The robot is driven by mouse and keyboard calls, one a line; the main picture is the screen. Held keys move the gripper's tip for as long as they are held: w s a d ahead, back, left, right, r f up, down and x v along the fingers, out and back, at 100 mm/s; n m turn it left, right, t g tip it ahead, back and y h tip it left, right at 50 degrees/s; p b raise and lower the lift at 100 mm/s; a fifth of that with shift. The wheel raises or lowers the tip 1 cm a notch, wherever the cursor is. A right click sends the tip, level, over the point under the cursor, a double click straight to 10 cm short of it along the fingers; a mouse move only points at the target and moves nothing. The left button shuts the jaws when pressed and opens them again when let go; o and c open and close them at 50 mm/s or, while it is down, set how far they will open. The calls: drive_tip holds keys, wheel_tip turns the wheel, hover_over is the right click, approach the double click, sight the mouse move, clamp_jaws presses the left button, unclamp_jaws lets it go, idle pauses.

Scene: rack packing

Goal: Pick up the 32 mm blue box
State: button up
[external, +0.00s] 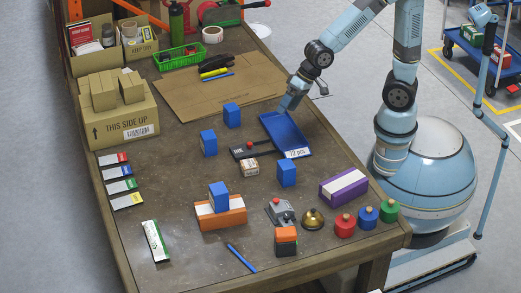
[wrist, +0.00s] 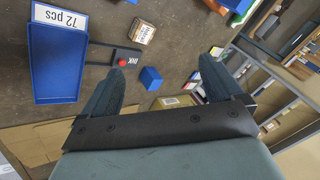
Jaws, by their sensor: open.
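Several blue boxes stand on the workbench. One blue box (external: 232,115) is near the cardboard sheet, another blue box (external: 209,142) is left of the ink pad, and a third blue box (external: 286,173) is right of the small carton. A fourth blue box (external: 219,196) sits on top of an orange box with a white band (external: 223,217). I cannot tell which one is 32 mm. My gripper (external: 290,104) is open and empty above the bench, beside the blue tray (external: 281,134). In the wrist view a blue box (wrist: 151,79) shows between the spread fingers, some way off.
The black ink pad with a red knob (external: 252,150) and the small carton (external: 249,168) lie near the boxes. A purple box (external: 344,186), a bell (external: 313,219) and coloured knobbed weights are at the right. Large cardboard boxes (external: 121,113) stand at the left.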

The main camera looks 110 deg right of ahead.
drive_tip(key=w+d+m+t+y, duration=0.3)
drive_tip(key=w+d+m+t, duration=0.15)
drive_tip(key=w+m, duration=0.7)
drive_tip(key=d+r+m+t+h, duration=0.4)
drive_tip(key=d+r+m+t, duration=0.3)
drive_tip(key=d+r+m, duration=0.8)
drive_tip(key=shift+n+y, duration=0.3)
drive_tip(key=shift+n, duration=0.25)
drive_tip(key=f, duration=2.4)
drive_tip(key=d+f, duration=0.1)
drive_tip(key=f, duration=1)
drive_tip(key=shift+s+f, duration=0.2)
drive_tip(key=shift+f, duration=0.2)
drive_tip(key=shift+w+f, duration=0.1)
drive_tip(key=shift+w, duration=0.15)
approach(202, 137)
drive_tip(key=w, duration=0.4)
drive_tip(key=shift+w+d+f, duration=0.1)
drive_tip(key=shift+w, duration=0.05)
drive_tip(key=shift+w+f, duration=0.15)
drive_tip(key=shift+w, duration=2.4)
